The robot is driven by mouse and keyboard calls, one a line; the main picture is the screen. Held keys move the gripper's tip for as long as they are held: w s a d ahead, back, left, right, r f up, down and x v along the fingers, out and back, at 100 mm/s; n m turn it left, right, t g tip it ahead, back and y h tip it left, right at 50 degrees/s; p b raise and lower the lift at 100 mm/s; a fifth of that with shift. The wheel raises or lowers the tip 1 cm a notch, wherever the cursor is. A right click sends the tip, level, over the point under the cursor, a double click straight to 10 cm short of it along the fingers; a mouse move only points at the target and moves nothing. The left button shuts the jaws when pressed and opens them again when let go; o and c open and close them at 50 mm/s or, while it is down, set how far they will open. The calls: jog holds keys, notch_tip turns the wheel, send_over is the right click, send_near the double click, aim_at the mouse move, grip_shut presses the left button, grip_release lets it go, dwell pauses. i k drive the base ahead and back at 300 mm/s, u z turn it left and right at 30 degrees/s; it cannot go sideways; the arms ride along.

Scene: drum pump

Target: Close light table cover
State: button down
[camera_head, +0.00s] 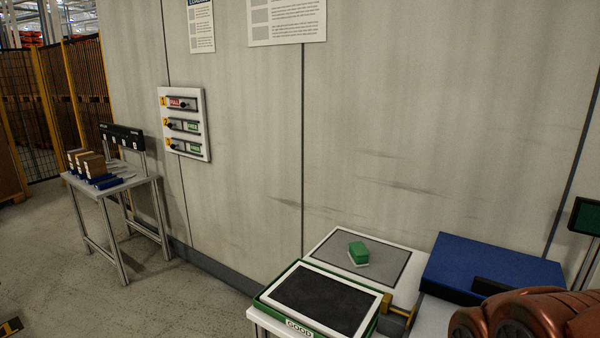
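A blue slab-like box (490,265) with a dark block (502,286) on its front side sits on the white bench at the lower right. It looks like the light table with its cover; its top face is flat and blue. No lit surface shows, and I cannot tell whether the cover is fully down. My copper-coloured arm (530,315) fills the lower right corner and hides part of the front of the blue box. My gripper's fingers are out of view.
A green block (358,252) rests on a grey pad (375,268) left of the blue box. A green-rimmed tray (262,302) marked GOOD holds a dark panel in front. A dark screen (585,216) stands at right. A small table (108,186) stands far left.

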aim_at(460, 270)
jog(key=z, duration=0.6)
jog(key=i, duration=0.8)
jog(key=u, duration=0.25)
